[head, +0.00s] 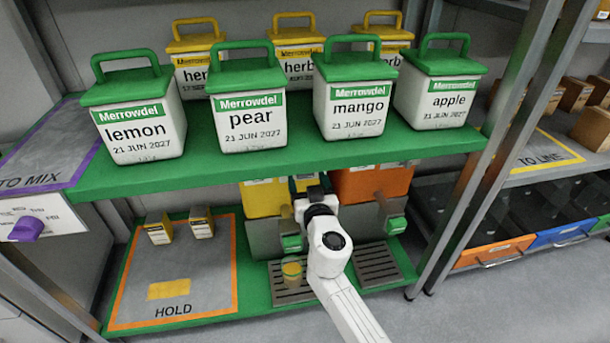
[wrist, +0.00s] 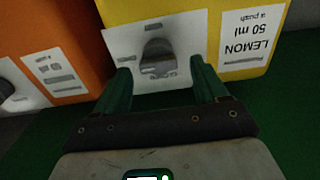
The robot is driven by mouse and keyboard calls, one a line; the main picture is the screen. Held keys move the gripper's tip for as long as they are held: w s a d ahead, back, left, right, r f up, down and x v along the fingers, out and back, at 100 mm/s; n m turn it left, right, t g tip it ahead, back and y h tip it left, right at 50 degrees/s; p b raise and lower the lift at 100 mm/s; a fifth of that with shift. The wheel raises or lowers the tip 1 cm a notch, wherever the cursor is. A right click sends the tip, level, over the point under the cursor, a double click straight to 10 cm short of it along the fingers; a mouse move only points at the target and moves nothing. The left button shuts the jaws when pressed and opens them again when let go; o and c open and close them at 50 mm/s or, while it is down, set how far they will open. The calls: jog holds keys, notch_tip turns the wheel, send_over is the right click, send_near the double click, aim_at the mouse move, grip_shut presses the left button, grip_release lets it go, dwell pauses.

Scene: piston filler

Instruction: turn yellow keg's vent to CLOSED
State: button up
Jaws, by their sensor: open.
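In the wrist view the yellow keg (wrist: 195,12) is close and upside down, with a "LEMON 50 ml a push" label (wrist: 252,40). Its vent, a grey knob (wrist: 157,52), sits on a white plate with small labels I cannot read. My gripper (wrist: 161,68) is open. Its two green fingers point at the plate, one on each side of the knob; contact is not clear.
The orange keg (head: 372,183) stands right beside the yellow one. A small cup (head: 291,270) stands on the drip tray below the yellow keg. The green upper shelf (head: 300,165) with several white tubs is close above my arm. A grey HOLD mat (head: 190,270) lies left.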

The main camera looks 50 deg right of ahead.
jog(key=shift+x, duration=1.25)
jog(key=shift+c, duration=0.3)
jog(key=c, duration=0.9)
